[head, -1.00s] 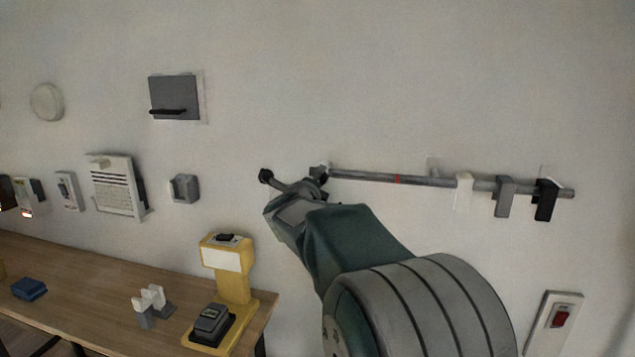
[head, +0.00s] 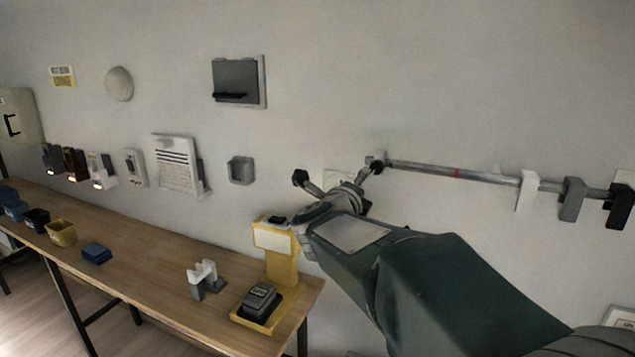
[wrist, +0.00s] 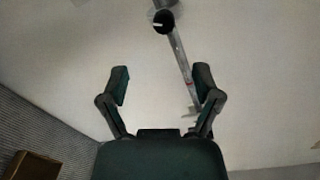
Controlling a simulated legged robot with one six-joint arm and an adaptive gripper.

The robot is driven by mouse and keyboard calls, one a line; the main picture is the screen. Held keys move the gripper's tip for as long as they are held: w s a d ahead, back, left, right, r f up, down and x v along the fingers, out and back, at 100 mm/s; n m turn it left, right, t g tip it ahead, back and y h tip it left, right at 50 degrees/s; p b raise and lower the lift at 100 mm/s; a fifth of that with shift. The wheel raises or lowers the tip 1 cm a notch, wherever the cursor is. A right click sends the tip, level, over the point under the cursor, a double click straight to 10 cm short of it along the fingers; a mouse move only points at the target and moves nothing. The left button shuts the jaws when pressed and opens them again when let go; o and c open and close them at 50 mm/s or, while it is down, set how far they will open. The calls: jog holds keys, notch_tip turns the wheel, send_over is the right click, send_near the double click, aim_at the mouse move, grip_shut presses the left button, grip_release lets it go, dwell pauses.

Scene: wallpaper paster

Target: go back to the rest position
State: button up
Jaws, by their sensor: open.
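My gripper (head: 338,178) is open, with its fingers spread near the left end of the wall rail in the head view. In the wrist view my gripper (wrist: 161,90) shows two dark fingers wide apart with nothing between the tips. The grey rail (head: 440,171) has a red mark and runs to the right along the wall. The rail's round dark end (wrist: 163,20) appears ahead of and above the fingers in the wrist view. I cannot tell from these views whether a finger touches the rail.
White (head: 527,190), grey (head: 572,199) and black (head: 618,206) hooks hang on the rail's right part. A yellow stand (head: 283,267) is on the wooden table (head: 150,262), below and left of my gripper. A dark panel (head: 238,80) is on the wall. Open wall lies above.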

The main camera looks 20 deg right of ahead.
jog(key=s+a+f+n+t+y, duration=0.1)
jog(key=s+a+f+n+y, duration=0.15)
jog(key=a+n+y, duration=0.5)
jog(key=s+a+f+n+t+y, duration=0.1)
jog(key=s+a+n+t+y, duration=0.3)
jog(key=a+n, duration=0.65)
jog(key=s+f+n+g, duration=0.5)
jog(key=s+f+n, duration=0.1)
jog(key=s, duration=0.3)
jog(key=s+f+n+g+y, duration=0.1)
jog(key=s+f+n+g, duration=0.5)
jog(key=s, duration=0.3)
jog(key=shift+s+a+f+n, duration=0.3)
jog(key=shift+s+f+n, duration=0.05)
jog(key=shift+f+n, duration=0.35)
jog(key=shift+y, duration=0.25)
